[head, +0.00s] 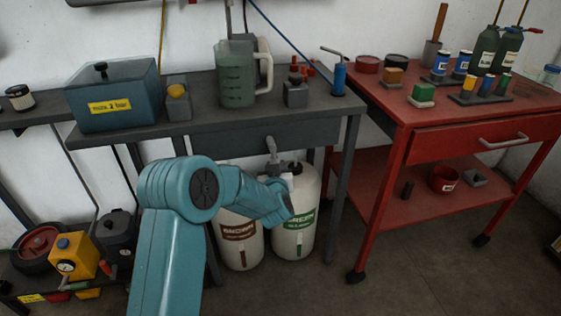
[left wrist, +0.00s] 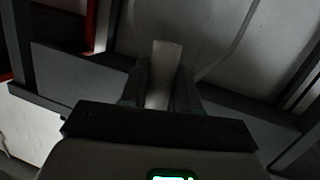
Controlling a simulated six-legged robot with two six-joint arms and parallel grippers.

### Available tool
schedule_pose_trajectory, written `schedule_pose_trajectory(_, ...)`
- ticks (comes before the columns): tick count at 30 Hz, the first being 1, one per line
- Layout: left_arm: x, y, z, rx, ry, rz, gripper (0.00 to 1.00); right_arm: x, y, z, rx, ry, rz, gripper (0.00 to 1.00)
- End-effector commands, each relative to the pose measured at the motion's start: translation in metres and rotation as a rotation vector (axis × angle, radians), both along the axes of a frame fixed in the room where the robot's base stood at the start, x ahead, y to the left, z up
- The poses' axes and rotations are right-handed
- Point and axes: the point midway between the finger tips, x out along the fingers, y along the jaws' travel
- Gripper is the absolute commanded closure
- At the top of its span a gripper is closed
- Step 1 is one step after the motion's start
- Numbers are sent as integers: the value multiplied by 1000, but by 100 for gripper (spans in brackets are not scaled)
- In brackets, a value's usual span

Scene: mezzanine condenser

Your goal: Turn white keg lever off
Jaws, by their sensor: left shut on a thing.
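Two white kegs stand on the floor under the grey bench in the head view. One has a brown label (head: 239,246) and the other a green label (head: 304,240). A grey tap fitting (head: 272,152) rises above the green-labelled keg. My left arm reaches across the front of the kegs, with its end at the green-labelled keg's upper part; its fingertips are hidden there. In the left wrist view my left gripper (left wrist: 161,88) is shut on a pale, flat upright piece, the white lever (left wrist: 164,62). Its setting cannot be read. My right gripper is not in view.
The grey bench (head: 215,124) above the kegs carries a blue box (head: 115,95) and a green jug (head: 235,75). A red cart (head: 440,115) stands close on the right. A low shelf with a yellow device (head: 77,258) is at left. Open floor lies front right.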

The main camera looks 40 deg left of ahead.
Motion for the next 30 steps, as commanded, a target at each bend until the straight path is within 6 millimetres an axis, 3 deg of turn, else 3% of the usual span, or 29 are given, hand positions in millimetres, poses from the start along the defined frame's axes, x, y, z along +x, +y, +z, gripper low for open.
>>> schedule_pose_trajectory(6, -5, 4, 0, 48, 60, 0, 100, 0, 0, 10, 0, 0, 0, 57)
schedule_pose_trajectory(23, -6, 5, -1, 70, 84, 0, 100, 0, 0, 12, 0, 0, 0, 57)
schedule_pose_trajectory(24, -6, 5, -1, 69, 83, -1, 63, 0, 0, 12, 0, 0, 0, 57)
schedule_pose_trajectory(25, -6, 5, -1, 69, 83, -1, 53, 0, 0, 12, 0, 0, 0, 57)
schedule_pose_trajectory(26, -6, 5, -1, 69, 83, -1, 48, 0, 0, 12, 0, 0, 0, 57)
schedule_pose_trajectory(30, -6, 5, -1, 69, 83, -1, 48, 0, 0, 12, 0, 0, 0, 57)
